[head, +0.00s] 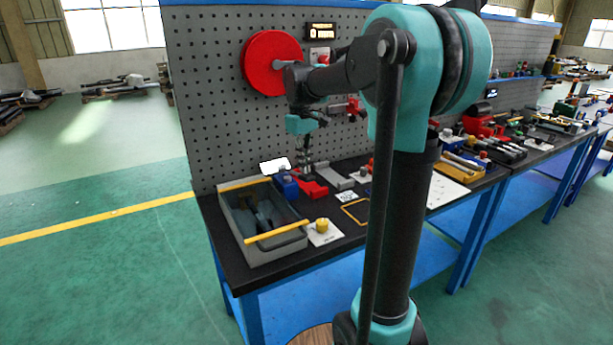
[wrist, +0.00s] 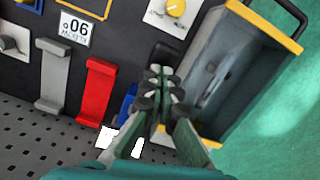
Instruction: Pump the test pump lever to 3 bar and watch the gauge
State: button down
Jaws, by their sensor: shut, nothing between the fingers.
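My gripper (head: 307,174) hangs low over the bench, pointing down; it also shows in the wrist view (wrist: 160,72). Its fingers are together and hold nothing. A small blue body (head: 287,186), possibly the test pump, stands beside it, left in the head view. In the wrist view the blue body (wrist: 127,104) is mostly hidden by my fingers. A dark part (wrist: 166,52) shows just beyond the fingertips; I cannot tell whether it is the lever or whether I touch it. A small display (head: 320,31) on the pegboard seems to read 0; its unit is too small to read.
A grey tray (head: 226,226) with yellow-edged ends stands at the bench's left end. A red bracket (head: 313,189) and a grey block (head: 337,181) are close to my gripper. A yellow knob (head: 322,225) sits on a white plate. The pegboard (head: 215,110) rises behind.

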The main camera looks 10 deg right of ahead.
aim_at(305, 175)
jog(key=shift+f, duration=2.2)
jog(key=w, duration=0.1)
jog(key=w+a+r, duration=0.1)
jog(key=shift+w+a, duration=0.25)
jog(key=shift+w, duration=0.05)
jog(key=shift+r, duration=0.1)
notch_tip(305, 175, up, 12)
jog(key=w, duration=0.1)
jog(key=shift+a, duration=0.3)
